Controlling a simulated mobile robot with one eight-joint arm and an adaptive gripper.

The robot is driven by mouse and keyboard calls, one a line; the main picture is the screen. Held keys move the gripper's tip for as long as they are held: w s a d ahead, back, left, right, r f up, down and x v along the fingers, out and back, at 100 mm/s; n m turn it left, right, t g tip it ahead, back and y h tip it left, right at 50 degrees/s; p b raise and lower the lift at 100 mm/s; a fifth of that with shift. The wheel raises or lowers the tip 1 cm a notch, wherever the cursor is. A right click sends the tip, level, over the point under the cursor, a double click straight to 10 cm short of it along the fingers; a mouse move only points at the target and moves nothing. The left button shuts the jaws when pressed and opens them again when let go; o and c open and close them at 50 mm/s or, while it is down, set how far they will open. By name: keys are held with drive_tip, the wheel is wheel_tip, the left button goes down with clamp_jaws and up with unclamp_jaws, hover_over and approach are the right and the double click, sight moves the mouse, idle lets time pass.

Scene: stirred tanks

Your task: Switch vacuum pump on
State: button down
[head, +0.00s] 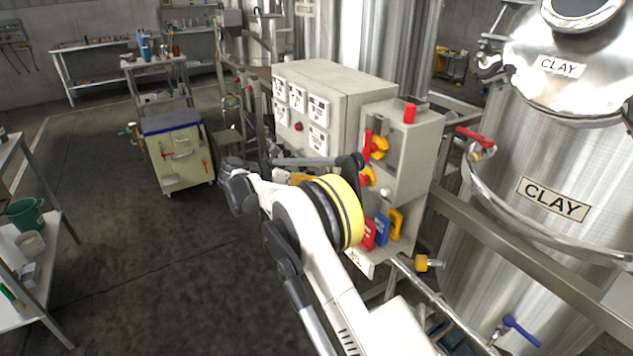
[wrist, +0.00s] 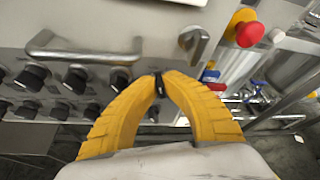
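The vacuum pump switch cannot be told by name, as no label is legible. In the wrist view a grey control panel (wrist: 100,20) carries rows of black knobs (wrist: 77,79) under a metal bar handle. A grey lever switch (wrist: 195,42) is up and right of my fingers. My gripper (wrist: 159,76) has its yellow fingers curved nearly together in front of the panel, with a narrow black thing between the tips. I cannot tell whether they grip it. In the head view my arm mostly hides my gripper (head: 299,178), beside the grey cabinet (head: 345,80).
A red button on yellow (wrist: 249,34) and a white button (wrist: 277,36) lie right of the fingers. In the head view, steel tanks (head: 540,150) and a rail stand at the right. A tool cart (head: 178,158) stands behind left; the floor between is open.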

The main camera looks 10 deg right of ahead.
drive_tip(key=m+t, duration=0.1)
drive_tip(key=m+t+y, duration=0.1)
drive_tip(key=m, duration=0.1)
drive_tip(key=shift+s+d+f+p, duration=0.1)
drive_tip(key=shift+s+f+p, duration=0.05)
drive_tip(key=shift+s+p, duration=0.2)
drive_tip(key=m+t, duration=0.2)
drive_tip(key=m, duration=0.1)
drive_tip(key=shift+m, duration=0.3)
drive_tip(key=shift+t, duration=0.3)
drive_tip(key=c, duration=1.8)
unclamp_jaws()
drive_tip(key=v, duration=1.2)
drive_tip(key=shift+d, duration=0.15)
drive_tip(key=shift+r, duration=0.2)
